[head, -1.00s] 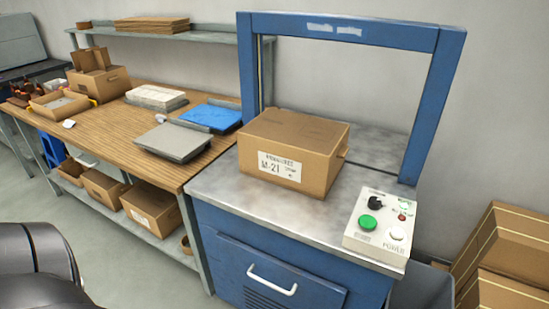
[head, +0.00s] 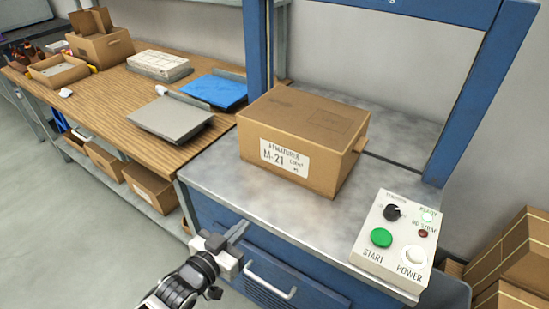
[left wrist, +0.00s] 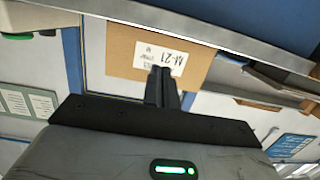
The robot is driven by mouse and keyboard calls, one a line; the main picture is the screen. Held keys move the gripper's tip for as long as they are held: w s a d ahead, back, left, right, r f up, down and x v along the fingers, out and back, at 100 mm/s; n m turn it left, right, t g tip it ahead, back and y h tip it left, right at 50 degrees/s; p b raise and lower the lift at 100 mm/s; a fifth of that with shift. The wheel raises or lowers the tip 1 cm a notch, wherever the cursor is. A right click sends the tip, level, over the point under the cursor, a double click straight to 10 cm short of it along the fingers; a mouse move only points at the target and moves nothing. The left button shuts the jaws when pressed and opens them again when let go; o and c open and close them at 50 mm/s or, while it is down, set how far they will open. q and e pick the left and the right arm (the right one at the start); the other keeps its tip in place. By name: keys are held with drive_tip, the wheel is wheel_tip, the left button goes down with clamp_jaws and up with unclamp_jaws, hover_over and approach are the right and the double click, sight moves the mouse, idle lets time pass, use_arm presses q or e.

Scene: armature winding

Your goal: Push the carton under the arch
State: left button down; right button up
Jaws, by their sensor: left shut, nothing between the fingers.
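The carton (head: 303,138) is a closed brown box with a white label reading M-21. It sits on the metal top of the blue strapping machine, in front of the arch (head: 478,95), whose top is cut off in the head view. My left gripper (head: 238,232) is shut and empty, in front of the machine's front edge and apart from the carton. In the left wrist view the shut fingers (left wrist: 162,87) point toward the carton's labelled face (left wrist: 150,55), which shows upside down. My right gripper is not in view.
A control panel (head: 396,240) with a green START button and a white POWER button sits at the machine's right front. A wooden bench (head: 120,105) at left holds a grey tray (head: 170,118), a blue tray (head: 215,89) and boxes. Cartons (head: 515,260) stand at right.

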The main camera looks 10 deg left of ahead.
use_arm(q)
drive_tip(key=shift+t+h, duration=0.4)
drive_tip(key=shift+t, duration=0.3)
drive_tip(key=r+b+x, duration=0.1)
drive_tip(key=b+x, duration=0.1)
drive_tip(key=x, duration=0.3)
drive_tip(key=a+b+x, duration=0.1)
drive_tip(key=b+x, duration=0.1)
drive_tip(key=x, duration=0.3)
drive_tip(key=a+r+b+x, duration=0.1)
drive_tip(key=b+x, duration=0.1)
drive_tip(key=x, duration=0.2)
drive_tip(key=shift+w+r+b, duration=0.3)
drive_tip(key=shift+w+r, duration=0.05)
drive_tip(key=shift+w, duration=0.4)
drive_tip(key=shift+w+d+r, duration=0.1)
drive_tip(key=shift+w+d, duration=0.1)
drive_tip(key=shift+w, duration=0.15)
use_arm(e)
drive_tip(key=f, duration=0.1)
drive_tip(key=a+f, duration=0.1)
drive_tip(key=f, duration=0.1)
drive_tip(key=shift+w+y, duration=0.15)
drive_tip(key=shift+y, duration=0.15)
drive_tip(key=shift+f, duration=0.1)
